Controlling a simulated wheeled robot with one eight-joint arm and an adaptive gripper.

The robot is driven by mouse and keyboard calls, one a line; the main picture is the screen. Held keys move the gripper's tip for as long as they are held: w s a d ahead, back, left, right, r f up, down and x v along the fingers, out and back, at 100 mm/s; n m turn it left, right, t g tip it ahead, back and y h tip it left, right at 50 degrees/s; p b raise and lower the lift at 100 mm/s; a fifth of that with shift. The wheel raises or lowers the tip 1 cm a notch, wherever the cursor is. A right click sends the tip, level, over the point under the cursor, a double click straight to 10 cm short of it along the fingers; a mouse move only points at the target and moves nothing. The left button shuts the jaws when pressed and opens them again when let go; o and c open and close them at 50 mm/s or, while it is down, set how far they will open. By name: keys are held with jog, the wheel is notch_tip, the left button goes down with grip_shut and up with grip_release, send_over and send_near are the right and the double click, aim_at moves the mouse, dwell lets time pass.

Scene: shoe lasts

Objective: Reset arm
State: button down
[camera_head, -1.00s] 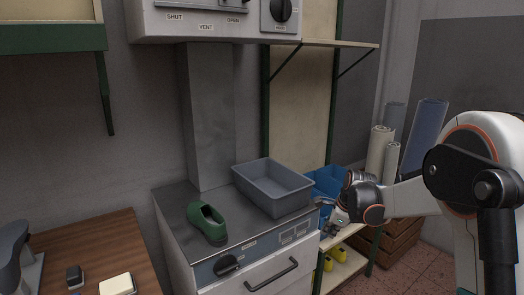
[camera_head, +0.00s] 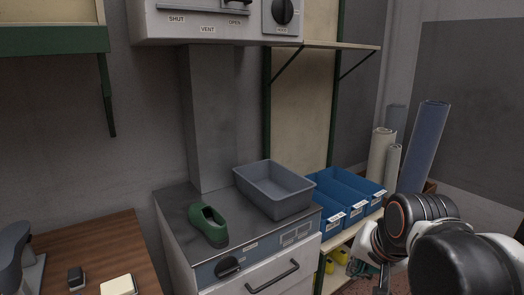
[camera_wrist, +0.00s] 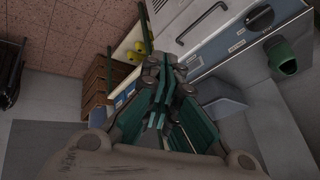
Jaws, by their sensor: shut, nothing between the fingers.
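My arm (camera_head: 455,262) is folded at the lower right of the head view. My gripper is in the middle of the wrist view (camera_wrist: 162,72), with its dark finger links drawn together, shut and empty. In the head view the gripper is mostly cut off or hidden at the bottom edge. A green shoe last (camera_head: 208,225) lies on the grey cabinet top, and it also shows at the right of the wrist view (camera_wrist: 284,58). The gripper is apart from it.
A grey tray (camera_head: 272,202) stands on the cabinet (camera_head: 175,205). Blue bins (camera_head: 340,190) sit on the shelf to its right. Rolls (camera_head: 425,150) stand at the back right. A wooden table (camera_head: 95,245) is at the lower left.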

jog(key=s+f+n, duration=0.3)
jog(key=s+n, duration=0.3)
jog(key=s, duration=0.3)
jog(key=shift+s+t, duration=0.25)
jog(key=shift+t, duration=0.15)
